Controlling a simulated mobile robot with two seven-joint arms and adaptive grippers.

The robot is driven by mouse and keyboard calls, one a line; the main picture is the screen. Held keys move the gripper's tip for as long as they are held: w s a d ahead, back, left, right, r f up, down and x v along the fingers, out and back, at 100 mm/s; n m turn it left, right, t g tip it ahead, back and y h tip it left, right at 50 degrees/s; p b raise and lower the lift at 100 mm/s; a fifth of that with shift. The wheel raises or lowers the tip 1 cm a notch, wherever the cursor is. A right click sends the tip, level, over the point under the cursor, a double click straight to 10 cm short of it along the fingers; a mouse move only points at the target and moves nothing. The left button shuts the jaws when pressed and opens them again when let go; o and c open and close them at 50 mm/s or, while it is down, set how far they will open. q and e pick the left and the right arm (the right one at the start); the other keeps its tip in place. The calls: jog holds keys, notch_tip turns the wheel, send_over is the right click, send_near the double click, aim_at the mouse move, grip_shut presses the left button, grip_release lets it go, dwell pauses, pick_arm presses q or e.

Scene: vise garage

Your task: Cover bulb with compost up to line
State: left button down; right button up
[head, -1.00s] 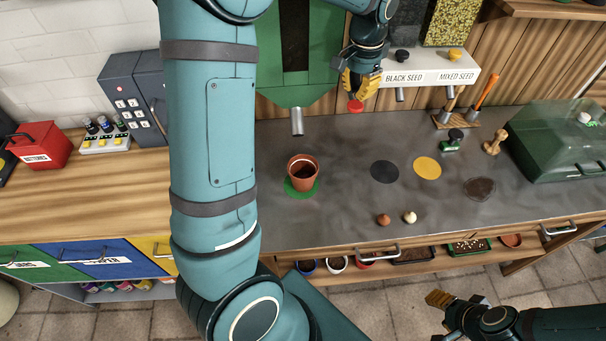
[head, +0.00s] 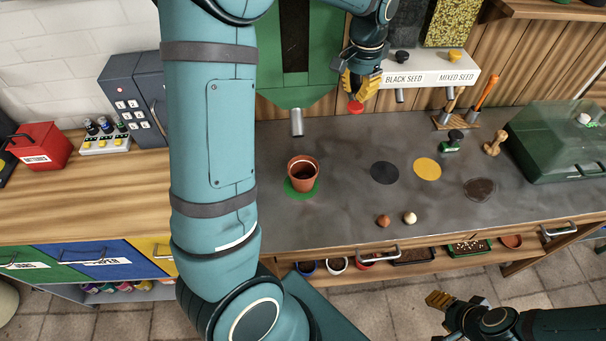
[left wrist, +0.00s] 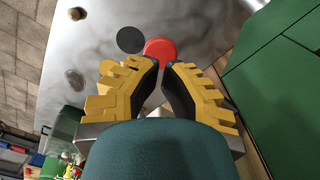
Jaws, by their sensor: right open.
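A terracotta pot (head: 303,178) stands upright on a green disc (head: 290,191) on the grey bench, with dark material inside. No bulb can be made out in it. A metal spout (head: 297,123) of the green hopper (head: 298,93) hangs above and behind the pot. My left gripper (head: 355,97) is right of the spout, its yellow fingertips at a red knob (head: 355,108). In the left wrist view the fingertips are close together at the red knob (left wrist: 160,52); whether they clamp it is unclear. My right gripper (head: 436,300) is open and empty, in front of the bench.
A brown bulb-like object (head: 383,221) and a cream one (head: 410,218) lie near the bench's front edge. Black (head: 384,173) and yellow (head: 427,169) discs lie right of the pot. Seed dispensers (head: 430,78) stand behind. My left arm hides the bench left of the pot.

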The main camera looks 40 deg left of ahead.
aim_at(355, 105)
pick_arm(q)
jog(key=shift+f, duration=0.1)
jog(key=shift+f+b, duration=1.6)
jog(key=shift+f, duration=0.9)
notch_tip(355, 105, down, 2)
jog(key=shift+f+b, duration=0.25)
jog(key=shift+b, duration=0.5)
jog(key=shift+r, duration=0.15)
jog(key=shift+r+p, duration=1.35)
jog(key=shift+r, duration=0.15)
jog(key=shift+r+p, duration=1.8)
jog(key=shift+r, duration=0.45)
jog(key=shift+f, duration=0.1)
